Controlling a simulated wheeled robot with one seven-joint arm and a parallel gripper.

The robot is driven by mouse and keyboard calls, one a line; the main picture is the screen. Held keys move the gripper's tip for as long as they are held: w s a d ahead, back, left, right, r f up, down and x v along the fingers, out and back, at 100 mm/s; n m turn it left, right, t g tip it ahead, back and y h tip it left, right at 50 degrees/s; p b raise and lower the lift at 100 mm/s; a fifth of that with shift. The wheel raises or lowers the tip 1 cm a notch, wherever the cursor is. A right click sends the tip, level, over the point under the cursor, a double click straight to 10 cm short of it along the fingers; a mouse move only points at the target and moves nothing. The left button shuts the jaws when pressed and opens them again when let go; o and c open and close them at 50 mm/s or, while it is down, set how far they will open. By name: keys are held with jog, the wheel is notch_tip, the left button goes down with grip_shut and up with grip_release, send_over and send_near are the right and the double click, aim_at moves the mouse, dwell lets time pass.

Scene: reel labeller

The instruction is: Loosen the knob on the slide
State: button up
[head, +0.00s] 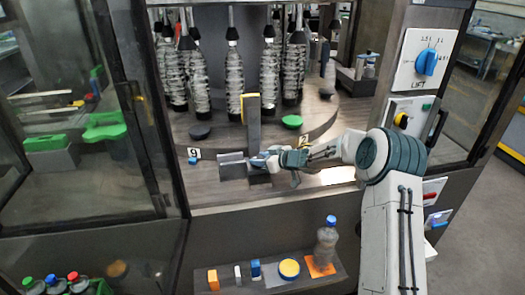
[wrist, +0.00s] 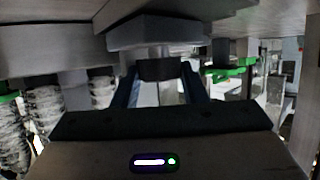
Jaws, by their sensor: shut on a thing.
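In the wrist view, a short dark knob (wrist: 160,69) sits between the two fingers of my gripper (wrist: 162,88). A light shaft joins the knob to a grey block (wrist: 155,33), which appears to be part of the slide. In the head view, my gripper (head: 262,160) reaches in from the right, low over the machine's deck, beside a grey block (head: 231,166). My gripper is shut on the knob. In the head view the fingers and arm hide the knob, and its turn cannot be read.
An upright grey post (head: 254,125) with a yellow top stands just behind my gripper. Wrapped bottles (head: 235,85) hang behind it. A green disc (head: 292,122) and dark discs lie on the deck.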

jog(key=shift+w+d+n+g+y+p, duration=0.15)
jog(key=shift+n+g+y+p, duration=0.15)
jog(key=shift+n+g, duration=0.3)
jog(key=shift+w+d+n+g+y+p, duration=0.1)
jog(key=shift+n+g+y+p, duration=0.2)
jog(key=shift+n+g, duration=0.25)
jog(key=shift+w+f+n+g+y, duration=0.15)
jog(key=shift+n+g+y, duration=0.15)
jog(key=shift+n+g, duration=0.8)
jog(key=shift+w+n+g, duration=0.1)
jog(key=shift+n+g, duration=0.95)
jog(key=shift+g, duration=0.4)
jog(key=shift+w+r+n+g+b, duration=0.1)
jog(key=shift+r+n+g+b, duration=0.2)
jog(key=shift+n+g, duration=0.35)
jog(key=o, duration=0.6)
jog(key=shift+c, duration=0.2)
jog(key=shift+o, duration=0.7)
jog(key=shift+w+d+f, duration=0.1)
jog(key=shift+d, duration=0.1)
